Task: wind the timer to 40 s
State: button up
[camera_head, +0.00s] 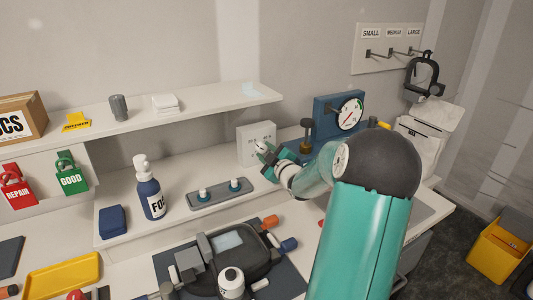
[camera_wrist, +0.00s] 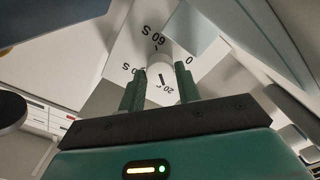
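The timer (camera_head: 256,141) is a white box with dark markings, standing at the back of the bench. In the wrist view its white face (camera_wrist: 139,38) fills the upper middle, with marks such as 60 S, 0 and 20 around a pale knob (camera_wrist: 158,68). The knob has a dark line on it. My gripper (camera_wrist: 160,72) has its two green fingers on either side of the knob, close against it. In the head view my gripper (camera_head: 263,149) is at the timer's front, partly hiding its lower right.
A blue gauge stand (camera_head: 325,112) is right of the timer. A grey tray with two white-capped vials (camera_head: 219,195) and a blue bottle (camera_head: 150,195) stand to the left. A shelf (camera_head: 200,110) runs above. A black device (camera_head: 245,262) lies in front.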

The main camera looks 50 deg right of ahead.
jog(key=c, duration=0.4)
dwell(1.0)
jog(key=o, duration=1)
jog(key=shift+c, duration=0.2)
jog(key=v, duration=1.4)
